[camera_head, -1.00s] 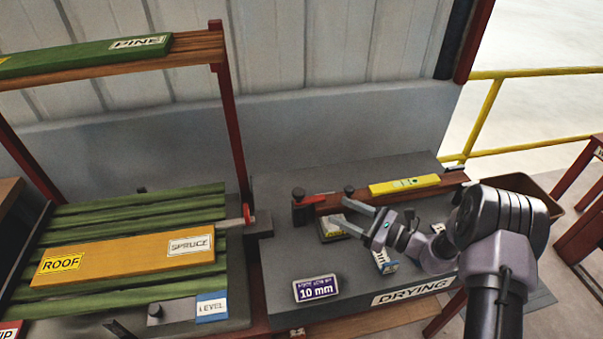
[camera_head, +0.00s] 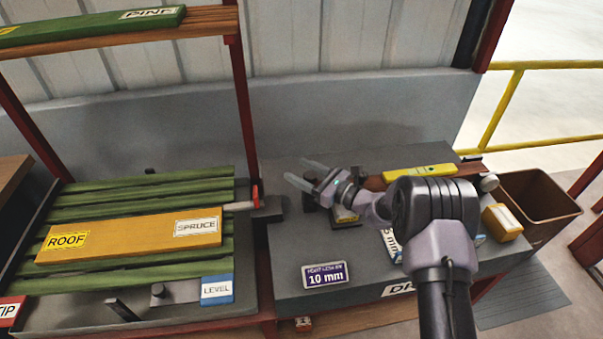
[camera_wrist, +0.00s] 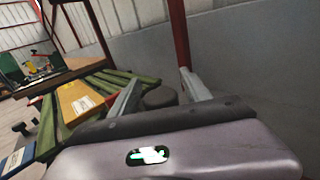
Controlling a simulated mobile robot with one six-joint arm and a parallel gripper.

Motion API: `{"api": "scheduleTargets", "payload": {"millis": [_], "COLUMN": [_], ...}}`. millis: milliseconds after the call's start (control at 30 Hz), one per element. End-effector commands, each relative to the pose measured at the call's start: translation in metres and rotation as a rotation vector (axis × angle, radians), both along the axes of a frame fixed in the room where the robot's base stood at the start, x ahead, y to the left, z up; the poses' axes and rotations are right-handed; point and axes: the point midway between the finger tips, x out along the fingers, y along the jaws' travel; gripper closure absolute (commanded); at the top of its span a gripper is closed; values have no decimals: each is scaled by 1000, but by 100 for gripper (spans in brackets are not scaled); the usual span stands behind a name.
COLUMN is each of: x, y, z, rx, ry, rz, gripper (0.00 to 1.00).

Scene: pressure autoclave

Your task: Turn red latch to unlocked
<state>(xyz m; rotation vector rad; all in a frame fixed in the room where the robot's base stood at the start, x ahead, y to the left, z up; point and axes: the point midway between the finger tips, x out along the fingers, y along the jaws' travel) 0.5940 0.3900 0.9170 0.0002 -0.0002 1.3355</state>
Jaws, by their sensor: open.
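A small red latch-like piece (camera_head: 256,196) stands upright at the foot of the red post, at the right end of the slatted bed. A pale bar (camera_head: 238,206) reaches left from it. My gripper (camera_head: 300,172) is open and empty, to the right of the red piece and apart from it, above the grey bench. In the wrist view my gripper's fingers (camera_wrist: 161,75) point towards the red post, with a dark round knob (camera_wrist: 160,97) showing between them. I cannot make out the red piece there. The lettering or lock state of the latch cannot be read.
The red post (camera_head: 243,110) rises behind the latch and carries a wooden beam. An orange SPRUCE board (camera_head: 130,240) lies on green slats. The grey bench (camera_head: 300,255) holds a 10 mm sign (camera_head: 326,275) and a yellow level (camera_head: 420,172). A brown bin (camera_head: 540,200) stands right.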

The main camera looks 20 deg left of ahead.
Motion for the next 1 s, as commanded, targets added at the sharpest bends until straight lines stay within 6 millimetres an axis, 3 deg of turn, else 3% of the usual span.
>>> {"api": "scheduleTargets", "payload": {"millis": [133, 400, 433, 1000], "x": [0, 0, 0, 0], "y": [0, -1, -1, -1], "z": [0, 0, 0, 0], "rx": [0, 0, 0, -1], "ry": [0, 0, 0, 0], "rz": [0, 0, 0, 0], "gripper": [44, 97, 100, 100]}}
